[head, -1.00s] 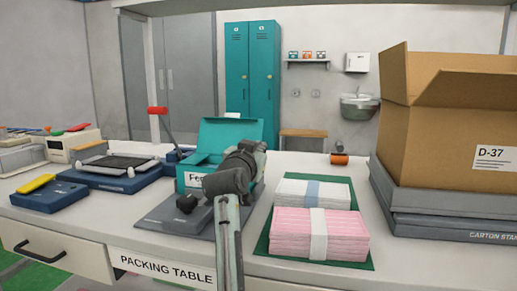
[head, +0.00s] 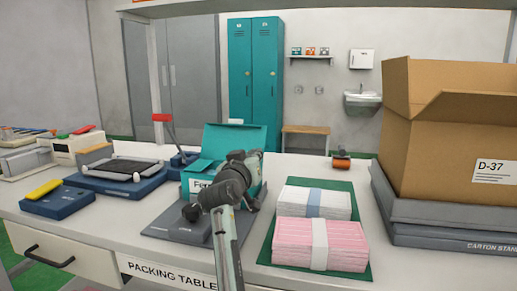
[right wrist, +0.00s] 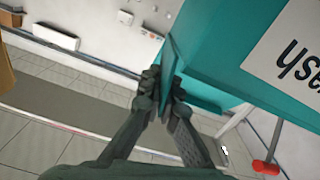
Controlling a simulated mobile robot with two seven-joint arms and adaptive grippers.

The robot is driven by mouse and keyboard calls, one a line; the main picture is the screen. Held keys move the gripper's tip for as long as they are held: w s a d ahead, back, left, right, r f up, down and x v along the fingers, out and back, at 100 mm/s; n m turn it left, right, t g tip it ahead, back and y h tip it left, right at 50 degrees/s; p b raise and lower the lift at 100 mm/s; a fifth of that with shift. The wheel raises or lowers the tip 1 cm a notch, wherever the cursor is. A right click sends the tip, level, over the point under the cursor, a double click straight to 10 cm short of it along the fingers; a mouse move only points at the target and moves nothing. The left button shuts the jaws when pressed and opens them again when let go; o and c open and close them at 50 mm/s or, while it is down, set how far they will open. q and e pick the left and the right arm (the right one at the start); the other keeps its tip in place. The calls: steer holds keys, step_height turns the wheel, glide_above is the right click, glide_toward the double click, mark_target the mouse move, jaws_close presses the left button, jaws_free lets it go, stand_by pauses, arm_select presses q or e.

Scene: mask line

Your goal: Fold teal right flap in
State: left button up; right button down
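The teal box (head: 232,136) stands on a grey pad on the packing table with its back lid raised. A white label is on its front, partly behind my right arm. A small teal flap (head: 198,166) shows at its left side. My right gripper (head: 256,163) is at the box's right side; its arm hides the right flap in the head view. In the right wrist view, the fingertips (right wrist: 164,88) are close together with the thin teal right flap (right wrist: 170,55) between them, and the box wall (right wrist: 215,50) fills the upper right. My left gripper is not in view.
Stacked pink and white mask bundles (head: 320,243) lie on a green mat right of the box. A large carton (head: 440,130) stands farther right. A blue scale (head: 125,175) and a red-handled lever (head: 163,118) stand to the left.

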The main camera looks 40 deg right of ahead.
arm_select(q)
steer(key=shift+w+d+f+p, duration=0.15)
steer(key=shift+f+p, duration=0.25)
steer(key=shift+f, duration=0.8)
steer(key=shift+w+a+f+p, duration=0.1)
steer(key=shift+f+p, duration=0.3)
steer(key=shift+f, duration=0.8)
arm_select(e)
steer(key=shift+w+a+f+n, duration=0.1)
steer(key=shift+w+a+n, duration=0.1)
steer(key=shift+n, duration=0.5)
steer(key=shift+w+a+f+n, duration=0.1)
steer(key=shift+w+a+n, duration=0.1)
steer(key=shift+n, duration=0.5)
steer(key=c, duration=1.8)
jaws_free()
step_height(320, 180, up, 10)
steer(key=shift+r, duration=0.1)
